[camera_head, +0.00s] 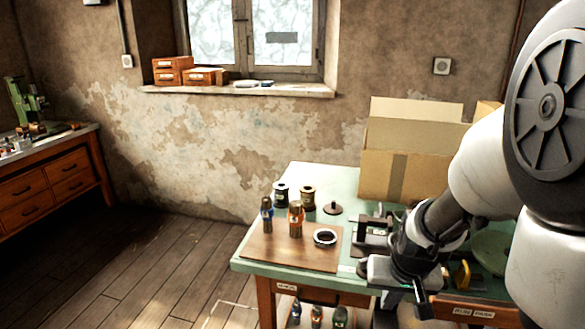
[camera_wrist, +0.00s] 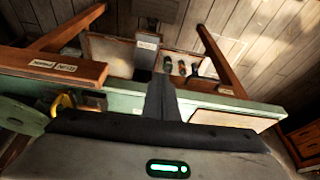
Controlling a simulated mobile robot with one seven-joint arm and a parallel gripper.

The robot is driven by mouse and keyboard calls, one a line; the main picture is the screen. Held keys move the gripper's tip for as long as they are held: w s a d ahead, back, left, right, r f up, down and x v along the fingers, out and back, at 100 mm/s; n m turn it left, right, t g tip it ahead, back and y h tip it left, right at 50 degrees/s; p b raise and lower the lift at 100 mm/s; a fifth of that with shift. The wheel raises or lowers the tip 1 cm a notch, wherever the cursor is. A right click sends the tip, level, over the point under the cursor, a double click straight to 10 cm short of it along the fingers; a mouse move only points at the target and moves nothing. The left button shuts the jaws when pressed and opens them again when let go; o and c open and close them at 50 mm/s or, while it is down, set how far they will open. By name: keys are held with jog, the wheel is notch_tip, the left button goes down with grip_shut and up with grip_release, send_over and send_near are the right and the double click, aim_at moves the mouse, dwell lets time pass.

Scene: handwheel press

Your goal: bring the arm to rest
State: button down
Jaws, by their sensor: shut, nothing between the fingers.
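My arm reaches in from the right in the head view. My gripper (camera_head: 420,292) hangs at the front edge of the green table (camera_head: 310,182), pointing down. In the wrist view its dark fingers (camera_wrist: 160,98) are together with nothing between them, in front of the table edge. A dark metal device (camera_head: 373,232) stands on the table just behind the gripper, partly hidden by my wrist. I cannot tell whether they touch.
A brown board (camera_head: 275,250) holds two bottles (camera_head: 296,220) and a ring (camera_head: 325,237). Spools (camera_head: 308,197) stand behind it. An open cardboard box (camera_head: 385,172) is at the back. A yellow object (camera_head: 463,274) lies right of my gripper. The floor at left is clear.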

jog(key=s+a+r+n+t, duration=0.1)
jog(key=s+a+r, duration=0.3)
jog(key=s+r, duration=0.35)
jog(key=s+a+r+n+t, duration=0.1)
jog(key=s+a+r, duration=0.45)
jog(key=r, duration=0.35)
notch_tip(320, 180, up, 17)
jog(key=s+p, duration=0.1)
jog(key=p, duration=1.5)
jog(key=shift+s+d+f+y, duration=0.2)
jog(key=shift+s+d+y, duration=0.1)
jog(key=shift+d, duration=0.15)
